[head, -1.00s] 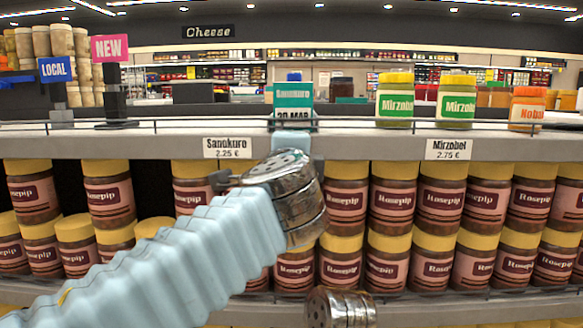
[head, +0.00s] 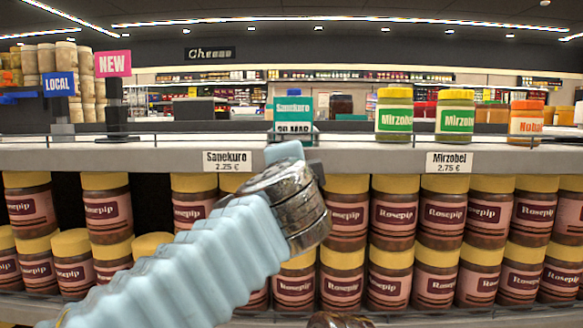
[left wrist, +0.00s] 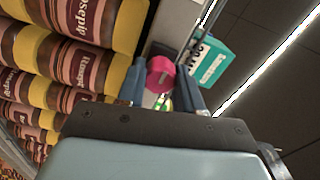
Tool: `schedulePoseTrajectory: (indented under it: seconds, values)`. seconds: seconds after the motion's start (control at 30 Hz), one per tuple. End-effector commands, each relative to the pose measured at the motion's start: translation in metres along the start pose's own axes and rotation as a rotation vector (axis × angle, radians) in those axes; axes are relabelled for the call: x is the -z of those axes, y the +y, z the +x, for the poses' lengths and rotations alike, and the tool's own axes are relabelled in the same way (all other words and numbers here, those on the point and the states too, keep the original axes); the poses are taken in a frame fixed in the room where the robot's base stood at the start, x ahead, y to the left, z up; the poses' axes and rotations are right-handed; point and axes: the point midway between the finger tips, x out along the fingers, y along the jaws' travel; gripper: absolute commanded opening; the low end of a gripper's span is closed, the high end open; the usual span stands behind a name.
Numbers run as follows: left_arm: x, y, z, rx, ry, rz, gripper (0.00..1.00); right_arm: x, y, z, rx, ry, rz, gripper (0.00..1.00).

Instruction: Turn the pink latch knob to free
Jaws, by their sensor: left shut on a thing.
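The pink knob (left wrist: 159,76) shows in the left wrist view as a round pink piece between the fingertips of my left gripper (left wrist: 160,68). The two blue-grey fingers close in on it from both sides. In the head view my left gripper (head: 294,152) is at the shelf's front edge, just below the teal Sanekuro item, and the knob is hidden there.
The teal Sanekuro item (head: 293,108) stands on the shelf (head: 370,153), right by my gripper. Green-labelled Mirzobel jars (head: 394,115) stand to the right. Rows of Rosepip jars (head: 395,215) fill the level below. A thin rail runs along the shelf edge.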

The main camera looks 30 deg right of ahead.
Motion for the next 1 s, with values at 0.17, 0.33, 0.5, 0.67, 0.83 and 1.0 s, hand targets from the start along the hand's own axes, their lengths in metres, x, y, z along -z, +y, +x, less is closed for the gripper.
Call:
schedulePoseTrajectory:
  seconds: [0.17, 0.33, 0.5, 0.67, 0.83, 1.0]
  values:
    - [0.000, 0.002, 0.001, -0.003, -0.002, 0.001, 0.55, 0.000, 0.000, 0.000, 0.000, 0.000, 0.000, 0.61]
    - [0.000, 0.001, 0.000, -0.001, -0.001, 0.001, 0.61, 0.000, 0.000, 0.000, 0.000, 0.000, 0.000, 0.61]
    - [0.000, 0.001, -0.002, 0.000, 0.000, 0.001, 0.61, 0.000, 0.000, 0.001, 0.000, 0.000, 0.000, 0.61]
    - [0.000, 0.001, -0.021, 0.002, 0.002, 0.002, 0.61, 0.000, 0.003, 0.008, 0.000, 0.001, 0.000, 0.61]
    - [-0.001, 0.002, -0.062, 0.002, 0.001, 0.002, 0.61, 0.001, 0.006, 0.017, 0.000, 0.004, 0.001, 0.61]
    - [0.000, 0.001, -0.102, 0.001, 0.002, 0.001, 0.61, 0.001, 0.008, 0.021, 0.000, 0.006, 0.001, 0.61]
